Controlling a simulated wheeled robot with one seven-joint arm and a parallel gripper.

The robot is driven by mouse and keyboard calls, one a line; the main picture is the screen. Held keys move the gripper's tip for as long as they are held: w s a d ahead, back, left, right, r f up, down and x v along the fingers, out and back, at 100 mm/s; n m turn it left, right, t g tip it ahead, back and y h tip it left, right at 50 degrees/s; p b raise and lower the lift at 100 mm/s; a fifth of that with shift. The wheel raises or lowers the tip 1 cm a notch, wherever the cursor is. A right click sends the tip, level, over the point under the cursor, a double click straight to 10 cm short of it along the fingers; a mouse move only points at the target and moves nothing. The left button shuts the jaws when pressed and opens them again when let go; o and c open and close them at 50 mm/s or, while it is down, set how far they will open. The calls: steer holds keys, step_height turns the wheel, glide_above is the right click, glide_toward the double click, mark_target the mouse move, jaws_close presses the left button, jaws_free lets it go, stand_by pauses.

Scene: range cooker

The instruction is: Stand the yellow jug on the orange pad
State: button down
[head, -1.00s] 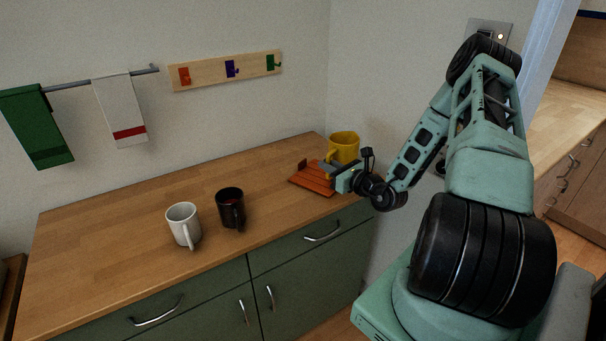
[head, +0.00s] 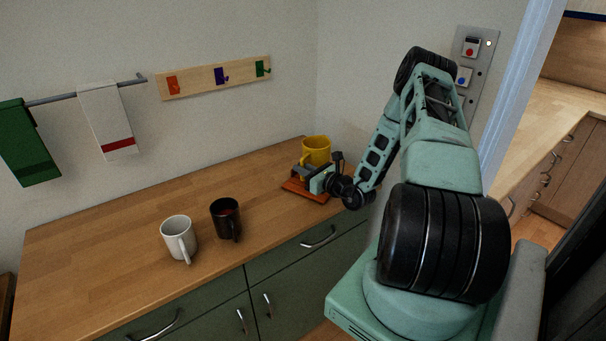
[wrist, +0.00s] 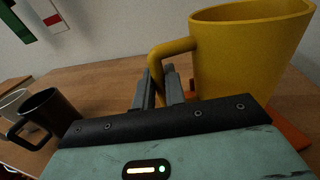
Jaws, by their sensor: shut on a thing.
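The yellow jug (head: 316,149) is upright at the back right of the wooden counter, over the orange pad (head: 292,186). In the wrist view the jug (wrist: 250,50) fills the upper right, with its handle towards the left. My gripper (head: 306,172) is shut on the jug's handle; its fingers (wrist: 162,88) show at the handle in the wrist view. The pad (wrist: 290,132) shows below and right of the jug there. My gripper hides the jug's lower part, so I cannot tell whether its base touches the pad.
A white mug (head: 178,238) and a black mug (head: 226,218) stand on the counter (head: 110,245) left of the pad. The wall with a hook rail (head: 215,77) and towels is behind. The counter's left part is clear.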

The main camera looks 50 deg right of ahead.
steer(key=shift+f, duration=1.2)
steer(key=shift+f, duration=0.2)
steer(key=c, duration=1.5)
jaws_free()
steer(key=shift+o, duration=0.2)
steer(key=shift+r, duration=0.15)
